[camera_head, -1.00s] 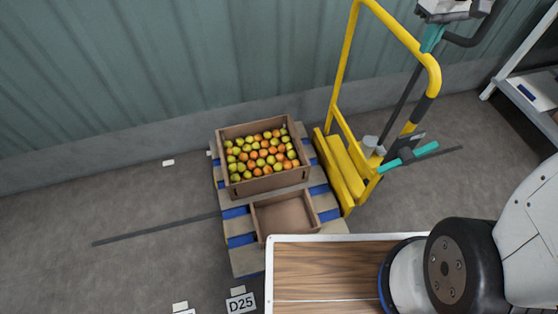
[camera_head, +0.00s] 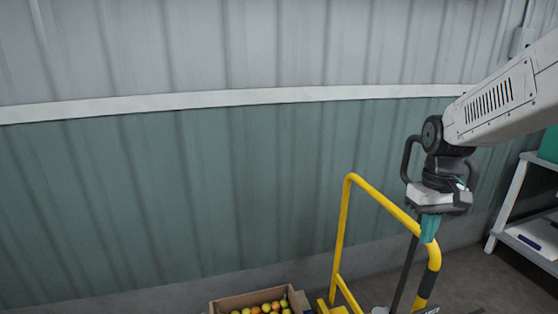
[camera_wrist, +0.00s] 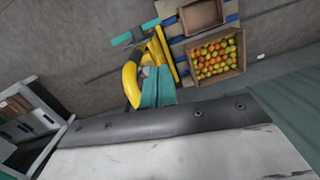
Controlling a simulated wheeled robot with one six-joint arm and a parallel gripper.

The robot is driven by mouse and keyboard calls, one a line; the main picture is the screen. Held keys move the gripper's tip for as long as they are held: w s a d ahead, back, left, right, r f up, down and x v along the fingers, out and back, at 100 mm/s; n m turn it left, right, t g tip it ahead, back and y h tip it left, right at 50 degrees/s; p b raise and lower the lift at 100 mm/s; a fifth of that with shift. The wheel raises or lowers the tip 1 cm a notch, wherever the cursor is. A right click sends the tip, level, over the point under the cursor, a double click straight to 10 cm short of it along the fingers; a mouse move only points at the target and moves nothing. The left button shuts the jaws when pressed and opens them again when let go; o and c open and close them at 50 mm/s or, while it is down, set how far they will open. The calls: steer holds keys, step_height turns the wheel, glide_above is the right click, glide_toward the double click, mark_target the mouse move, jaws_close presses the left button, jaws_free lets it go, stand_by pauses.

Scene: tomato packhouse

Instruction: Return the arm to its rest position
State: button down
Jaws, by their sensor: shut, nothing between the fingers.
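My arm (camera_head: 500,100) comes in from the right edge of the head view, raised in front of the wall. It ends to the left in a dark round joint (camera_head: 432,132).
A yellow rail frame (camera_head: 345,215) stands below the arm. A crate of tomatoes (camera_head: 222,304) shows at the bottom; in the wrist view the same crate (camera_wrist: 193,78) and an empty crate (camera_wrist: 200,17) sit on a pallet. A white shelf (camera_head: 508,205) stands at right.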

steer(key=s+a+r+t, duration=0.1)
steer(key=s+a+r, duration=0.1)
steer(key=s, duration=0.9)
steer(key=s+a+r+m+t, duration=0.1)
steer(key=s+a+r, duration=0.2)
steer(key=s, duration=0.8)
steer(key=shift+s+r+t, duration=0.15)
steer(key=shift+r+t, duration=0.15)
steer(key=shift+a, duration=0.1)
